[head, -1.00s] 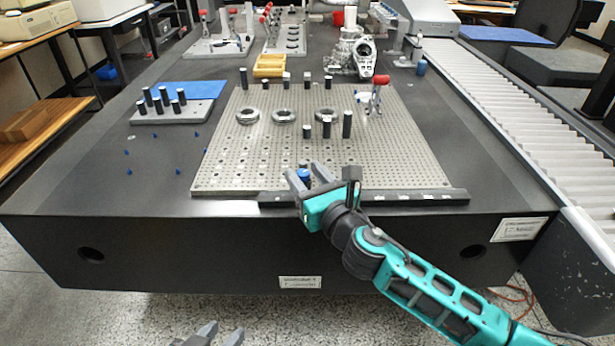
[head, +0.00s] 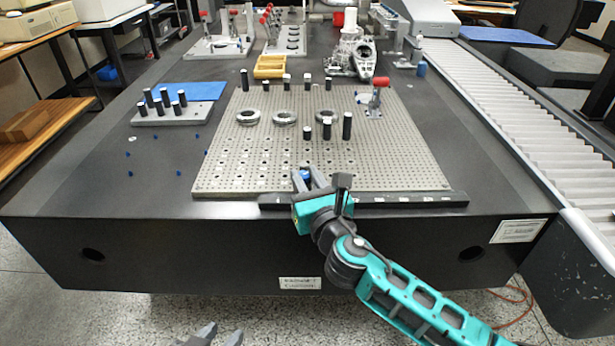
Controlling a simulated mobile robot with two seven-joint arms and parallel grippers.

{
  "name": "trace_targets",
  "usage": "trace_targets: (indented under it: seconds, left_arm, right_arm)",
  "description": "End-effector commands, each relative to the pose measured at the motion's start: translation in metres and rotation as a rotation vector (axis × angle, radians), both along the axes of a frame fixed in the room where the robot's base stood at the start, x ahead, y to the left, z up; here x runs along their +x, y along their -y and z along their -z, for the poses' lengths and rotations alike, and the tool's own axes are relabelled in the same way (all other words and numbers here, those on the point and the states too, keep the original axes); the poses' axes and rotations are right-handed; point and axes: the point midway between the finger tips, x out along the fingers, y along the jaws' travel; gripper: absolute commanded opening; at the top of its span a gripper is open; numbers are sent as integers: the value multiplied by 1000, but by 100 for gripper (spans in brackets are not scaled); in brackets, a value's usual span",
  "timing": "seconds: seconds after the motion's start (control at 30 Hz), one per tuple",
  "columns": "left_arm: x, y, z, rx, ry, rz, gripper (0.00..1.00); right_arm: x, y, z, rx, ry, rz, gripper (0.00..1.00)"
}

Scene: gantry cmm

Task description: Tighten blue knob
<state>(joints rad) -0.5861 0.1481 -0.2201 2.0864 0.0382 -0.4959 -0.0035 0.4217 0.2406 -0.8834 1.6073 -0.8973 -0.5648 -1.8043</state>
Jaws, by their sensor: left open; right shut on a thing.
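The blue knob (head: 304,175) sits at the front edge of the perforated grey fixture plate (head: 400,165), just behind a dark front bar (head: 420,198). Only a small blue part of it shows between the fingers. My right gripper (head: 308,178) comes in from the front right and is shut on the knob, with a finger on each side. The knob's lower part is hidden by the gripper. My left gripper (head: 213,335) is open and empty, low in front of the table at the bottom edge of the head view.
Rings (head: 284,117) and black posts (head: 347,126) stand on the plate behind the knob. A block of posts (head: 172,113) and small blue pieces (head: 178,173) lie to the left. The plate around the knob is clear.

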Motion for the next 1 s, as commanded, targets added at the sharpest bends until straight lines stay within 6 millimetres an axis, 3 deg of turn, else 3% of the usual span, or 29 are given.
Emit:
trace_targets:
  seconds: [0.5, 1.0]
  left_arm:
    - [-3, -4, -2, 9, -5, -3, 43]
    - [-3, -5, -1, 10, -6, -3, 43]
  right_arm:
    - [-1, -8, 0, 1, -3, 386, 0]
    - [-1, -9, 1, 0, -2, 533, 0]
